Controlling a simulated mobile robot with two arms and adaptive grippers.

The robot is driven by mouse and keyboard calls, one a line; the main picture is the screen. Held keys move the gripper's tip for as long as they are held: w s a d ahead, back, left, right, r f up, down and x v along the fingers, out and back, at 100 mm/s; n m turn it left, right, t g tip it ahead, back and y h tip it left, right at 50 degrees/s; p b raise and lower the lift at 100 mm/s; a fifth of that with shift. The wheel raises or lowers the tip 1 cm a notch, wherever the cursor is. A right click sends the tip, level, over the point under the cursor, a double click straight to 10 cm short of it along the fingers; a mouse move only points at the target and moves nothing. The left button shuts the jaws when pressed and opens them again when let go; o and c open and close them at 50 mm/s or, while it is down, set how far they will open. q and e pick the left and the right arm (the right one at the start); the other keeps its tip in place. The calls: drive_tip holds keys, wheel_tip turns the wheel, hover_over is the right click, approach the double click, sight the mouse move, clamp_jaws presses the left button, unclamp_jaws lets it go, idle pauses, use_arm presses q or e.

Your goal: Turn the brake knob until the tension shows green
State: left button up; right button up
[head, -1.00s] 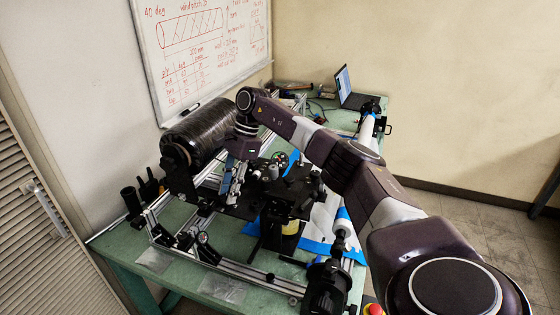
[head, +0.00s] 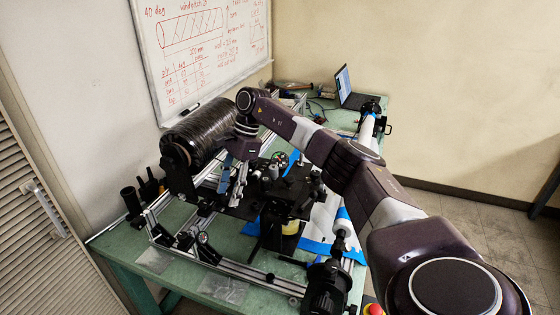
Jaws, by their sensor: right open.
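My right gripper (head: 231,188) reaches in from the right and hangs fingers down beside the large black tow spool (head: 205,133). Its fingers are spread, with nothing visible between them. The spool lies on its side at the back left of the frame rig. Black round parts and brackets (head: 177,160) are at its near end. I cannot tell which part is the brake knob; it may be hidden by the gripper or the spool. No tension reading or green light can be made out. My left gripper is not in view.
The aluminium rig (head: 245,270) fills much of the green table (head: 130,245). Black rollers and a carriage (head: 275,215) stand close to the right of the gripper. A white tube (head: 367,130) and a laptop (head: 352,92) are farther back. A whiteboard (head: 205,45) hangs behind.

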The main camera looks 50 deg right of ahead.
drive_tip(key=shift+r, duration=0.15)
drive_tip(key=p+v, duration=0.3)
drive_tip(key=v, duration=0.2)
drive_tip(key=shift+d+r, duration=0.15)
drive_tip(key=shift+r, duration=0.25)
